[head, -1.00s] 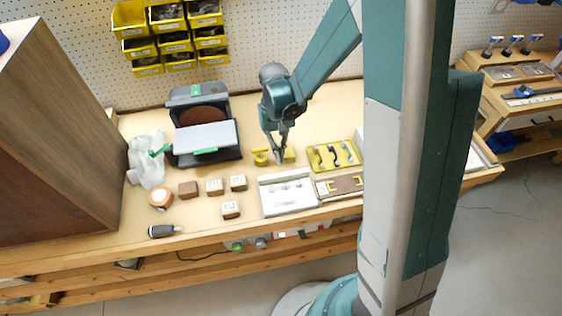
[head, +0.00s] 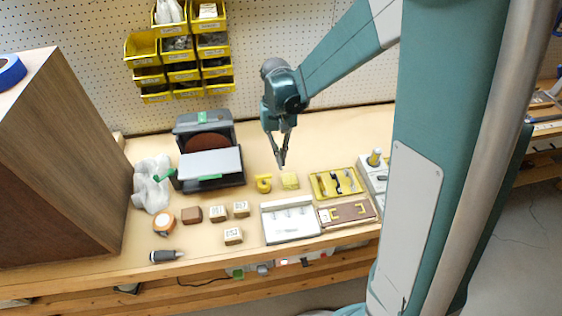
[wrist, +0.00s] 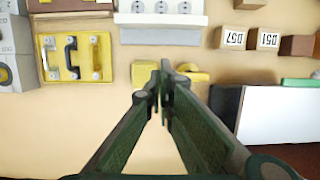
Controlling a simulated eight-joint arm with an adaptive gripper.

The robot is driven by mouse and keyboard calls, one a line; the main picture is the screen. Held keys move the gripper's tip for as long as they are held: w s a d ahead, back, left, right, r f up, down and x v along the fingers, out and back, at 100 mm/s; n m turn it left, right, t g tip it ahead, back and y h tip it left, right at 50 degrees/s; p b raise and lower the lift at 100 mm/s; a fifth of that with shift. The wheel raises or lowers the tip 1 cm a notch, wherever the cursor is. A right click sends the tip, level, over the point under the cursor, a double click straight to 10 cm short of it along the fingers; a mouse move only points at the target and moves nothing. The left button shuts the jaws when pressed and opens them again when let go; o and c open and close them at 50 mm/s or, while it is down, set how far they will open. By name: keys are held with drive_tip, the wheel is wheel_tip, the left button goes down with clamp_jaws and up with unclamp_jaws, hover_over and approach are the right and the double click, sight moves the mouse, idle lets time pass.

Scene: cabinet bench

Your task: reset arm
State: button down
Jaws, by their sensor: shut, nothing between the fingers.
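My gripper (head: 282,160) points down over the bench, above and just behind a yellow block (head: 289,181). Its fingers are shut at the tips with nothing between them. In the wrist view the gripper (wrist: 163,75) shows its two fingers meeting, with the yellow block (wrist: 143,73) just behind the tips. A yellow hook-shaped piece (head: 263,183) stands left of the block. In the wrist view the fingers partly hide this piece (wrist: 192,73).
A yellow tray with handles (head: 318,190), a white panel (head: 290,226) and a brown board (head: 347,213) lie front right. Several small blocks (head: 218,213) lie front left, near a grey machine (head: 240,178). A wooden cabinet (head: 60,170) stands far left. Bench behind the gripper is clear.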

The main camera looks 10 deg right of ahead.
idle(0.6)
drive_tip(key=s+d+r+t, duration=0.4)
drive_tip(key=s+r+t, duration=0.1)
drive_tip(key=s+r, duration=0.4)
drive_tip(key=s+d+r+t, duration=0.5)
drive_tip(key=s+r, duration=0.4)
drive_tip(key=r, duration=0.1)
drive_tip(key=shift+s, duration=0.2)
idle(0.9)
